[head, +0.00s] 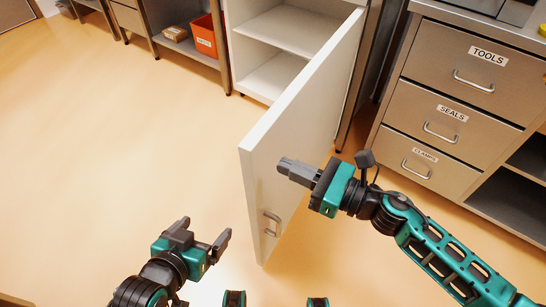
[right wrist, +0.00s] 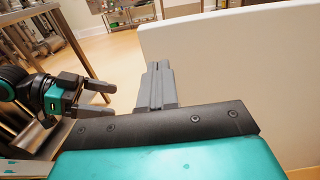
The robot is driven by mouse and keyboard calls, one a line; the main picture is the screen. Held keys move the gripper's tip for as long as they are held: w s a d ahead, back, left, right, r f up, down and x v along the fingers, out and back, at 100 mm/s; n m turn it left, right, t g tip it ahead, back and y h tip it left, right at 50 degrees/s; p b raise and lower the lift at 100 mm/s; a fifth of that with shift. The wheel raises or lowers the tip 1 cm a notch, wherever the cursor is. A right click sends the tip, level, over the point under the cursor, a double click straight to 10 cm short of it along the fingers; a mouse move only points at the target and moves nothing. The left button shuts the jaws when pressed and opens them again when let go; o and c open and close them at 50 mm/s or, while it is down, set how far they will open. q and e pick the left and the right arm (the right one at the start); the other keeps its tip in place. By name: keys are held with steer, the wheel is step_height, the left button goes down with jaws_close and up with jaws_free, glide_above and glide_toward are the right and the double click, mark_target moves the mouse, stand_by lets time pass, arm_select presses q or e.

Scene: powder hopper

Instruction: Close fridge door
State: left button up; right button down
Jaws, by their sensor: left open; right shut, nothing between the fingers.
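The white fridge (head: 271,50) stands open at the top middle of the head view, its pale shelves showing. Its white door (head: 305,115) swings out toward me, with a metal handle (head: 271,224) low on its right-hand face. My right gripper (head: 283,166) is shut and empty, on the handle side of the door, its fingers close to that face; I cannot tell whether they touch. In the right wrist view its fingers (right wrist: 157,84) stand in front of the door's white panel (right wrist: 230,70). My left gripper (head: 206,229) is open and empty, left of the door.
A steel drawer unit (head: 450,95) labelled TOOLS, SEALS and CLAMPS stands to the right of the fridge. A bench with an orange bin (head: 205,37) on its lower shelf stands to the left. The floor (head: 110,150) left of the door is clear.

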mark_target(259, 155)
steer(key=shift+x, duration=2.15)
